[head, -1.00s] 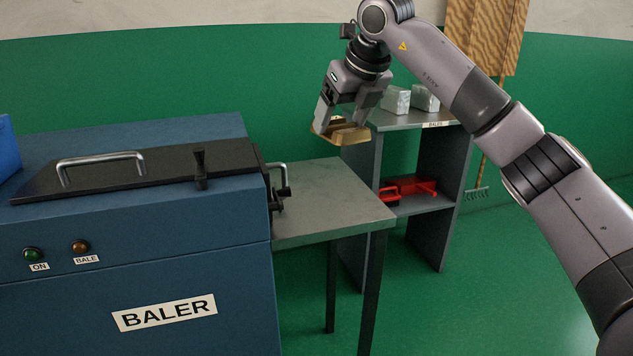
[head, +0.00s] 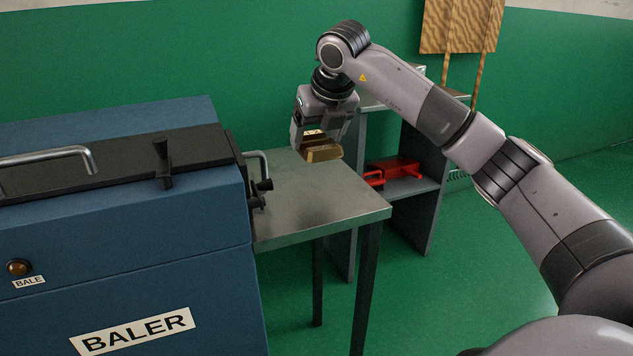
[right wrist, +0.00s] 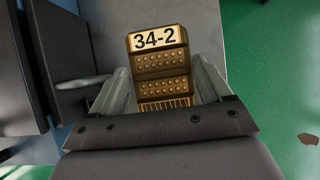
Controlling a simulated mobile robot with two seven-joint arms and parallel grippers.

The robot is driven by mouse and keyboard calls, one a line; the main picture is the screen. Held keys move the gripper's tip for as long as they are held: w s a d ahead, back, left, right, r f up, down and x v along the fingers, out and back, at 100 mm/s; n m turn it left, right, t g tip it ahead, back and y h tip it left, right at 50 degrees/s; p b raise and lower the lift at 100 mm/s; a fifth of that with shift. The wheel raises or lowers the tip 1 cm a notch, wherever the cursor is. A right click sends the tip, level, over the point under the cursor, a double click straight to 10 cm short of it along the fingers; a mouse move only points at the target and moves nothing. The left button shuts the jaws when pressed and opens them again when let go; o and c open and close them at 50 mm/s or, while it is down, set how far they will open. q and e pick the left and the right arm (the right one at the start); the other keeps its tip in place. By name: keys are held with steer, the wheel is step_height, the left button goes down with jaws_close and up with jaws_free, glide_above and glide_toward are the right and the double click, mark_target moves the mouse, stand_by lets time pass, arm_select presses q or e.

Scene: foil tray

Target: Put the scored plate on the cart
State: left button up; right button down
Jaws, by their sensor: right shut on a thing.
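My right gripper (head: 321,146) is shut on a brass-coloured piece (head: 323,154) and holds it over the far part of the grey side table, fingers pointing down. In the right wrist view the piece (right wrist: 160,67) sits between the fingers (right wrist: 160,88). It bears a white "34-2" label, rows of round dots and a band of fine lines at its near end. I cannot tell whether this is the scored plate, nor whether it touches the table. No cart is identifiable. My left gripper is out of view.
The grey table (head: 335,205) is bare and adjoins the blue baler (head: 130,260), whose handle (head: 262,172) juts out at its right end. Behind stands a grey shelf unit (head: 427,190) with a red item (head: 393,171). Green floor is free at right.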

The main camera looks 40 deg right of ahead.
step_height(320, 180, down, 4)
steer(key=shift+f+b, duration=0.25)
steer(key=shift+b, duration=0.05)
steer(key=shift+f, duration=0.15)
step_height(320, 180, down, 4)
steer(key=shift+b, duration=0.45)
steer(key=shift+f, duration=0.2)
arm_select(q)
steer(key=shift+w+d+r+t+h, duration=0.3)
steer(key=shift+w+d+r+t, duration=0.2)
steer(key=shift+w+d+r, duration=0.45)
arm_select(e)
jaws_free()
